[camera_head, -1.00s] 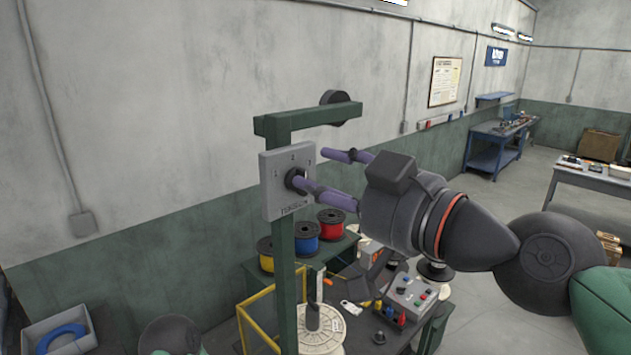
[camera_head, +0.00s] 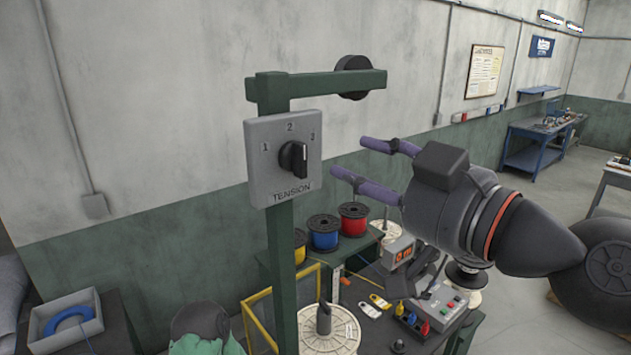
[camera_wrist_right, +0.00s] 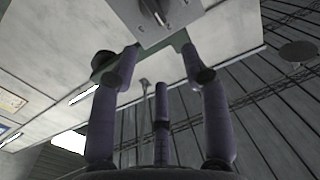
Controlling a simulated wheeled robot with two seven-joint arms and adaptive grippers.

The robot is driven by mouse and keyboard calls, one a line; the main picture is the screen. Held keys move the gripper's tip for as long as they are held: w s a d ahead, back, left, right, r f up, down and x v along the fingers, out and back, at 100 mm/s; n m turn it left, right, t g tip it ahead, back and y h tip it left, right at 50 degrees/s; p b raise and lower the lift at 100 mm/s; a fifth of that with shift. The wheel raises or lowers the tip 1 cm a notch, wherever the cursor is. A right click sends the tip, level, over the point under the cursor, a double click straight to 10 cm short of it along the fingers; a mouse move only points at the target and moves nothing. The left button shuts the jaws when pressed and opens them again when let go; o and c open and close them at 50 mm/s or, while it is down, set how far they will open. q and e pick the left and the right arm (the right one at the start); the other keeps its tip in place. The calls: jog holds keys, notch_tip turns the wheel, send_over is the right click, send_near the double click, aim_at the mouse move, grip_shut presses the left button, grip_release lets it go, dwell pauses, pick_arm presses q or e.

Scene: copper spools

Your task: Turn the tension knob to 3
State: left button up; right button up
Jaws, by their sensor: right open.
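The tension knob (camera_head: 298,160) is a black knob on a grey panel (camera_head: 262,183) marked 1, 2, 3 and TENSION. The panel is fixed to a green post. The knob's grip bar stands nearly upright, with a light mark on its right side; I cannot tell its exact setting. My right gripper (camera_head: 350,157) is open and empty, to the right of the panel and apart from the knob. In the right wrist view, the knob (camera_wrist_right: 156,10) and panel (camera_wrist_right: 178,14) show at the top, beyond the open purple fingers (camera_wrist_right: 160,60). My left gripper is not in view.
The green post (camera_head: 283,240) has a top arm with a black wheel (camera_head: 355,78). Below are yellow, blue and red spools (camera_head: 323,232), a control box (camera_head: 440,303) and a white reel (camera_head: 340,335). A grey bin (camera_head: 65,325) is at lower left.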

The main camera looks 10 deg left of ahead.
aim_at(307, 163)
jog(key=f+x, duration=0.1)
jog(key=x, duration=0.6)
jog(key=f+x, duration=0.1)
jog(key=x, duration=0.3)
jog(key=shift+f, duration=0.35)
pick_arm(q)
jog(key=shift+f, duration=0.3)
pick_arm(e)
grip_shut()
